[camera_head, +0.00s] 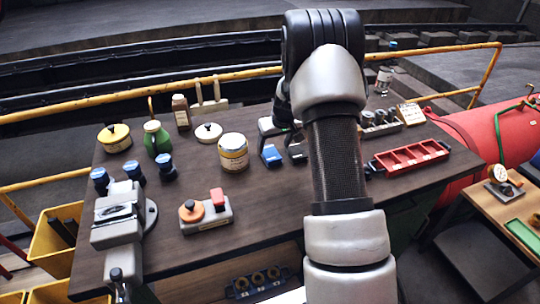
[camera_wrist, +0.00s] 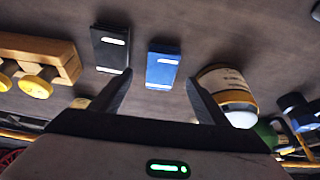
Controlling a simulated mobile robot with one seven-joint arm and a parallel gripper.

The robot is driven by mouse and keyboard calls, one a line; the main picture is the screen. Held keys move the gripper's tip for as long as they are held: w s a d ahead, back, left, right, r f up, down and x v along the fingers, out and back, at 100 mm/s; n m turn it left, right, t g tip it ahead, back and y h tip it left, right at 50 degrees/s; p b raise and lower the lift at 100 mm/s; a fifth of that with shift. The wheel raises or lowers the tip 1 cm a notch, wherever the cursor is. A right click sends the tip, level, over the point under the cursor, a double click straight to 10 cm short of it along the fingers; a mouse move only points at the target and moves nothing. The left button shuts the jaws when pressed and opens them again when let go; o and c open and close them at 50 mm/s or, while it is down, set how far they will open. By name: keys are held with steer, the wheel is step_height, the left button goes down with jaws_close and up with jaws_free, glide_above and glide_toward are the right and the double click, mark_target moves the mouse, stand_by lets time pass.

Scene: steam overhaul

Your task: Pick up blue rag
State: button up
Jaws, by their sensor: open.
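The blue rag (camera_head: 271,155) lies folded on the dark workbench, just left of my arm in the head view. In the wrist view the blue rag (camera_wrist: 162,65) shows as a small blue block with a white label, ahead of and between my fingertips. My gripper (camera_wrist: 158,88) is open and empty, with its two fingers apart. The rag is not between the fingers at their base. A black folded rag (camera_wrist: 110,48) with a white label lies to the left of the blue one.
A white and yellow tin (camera_wrist: 228,88) stands close to my right finger in the wrist view. A wooden block with round knobs (camera_wrist: 35,62) is at the left. A red tray (camera_head: 408,157) lies right of my arm. A vise (camera_head: 120,215) stands at the bench's left.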

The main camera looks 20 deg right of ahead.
mark_target(271, 153)
steer(key=p+x, duration=0.1)
steer(key=x, duration=0.4)
steer(key=shift+w+a, duration=0.1)
steer(key=shift+a, duration=0.05)
steer(key=shift+f+b, duration=0.3)
steer(key=shift+b, duration=0.3)
steer(key=shift+c, duration=0.2)
stand_by(0.4)
steer(key=c, duration=1.1)
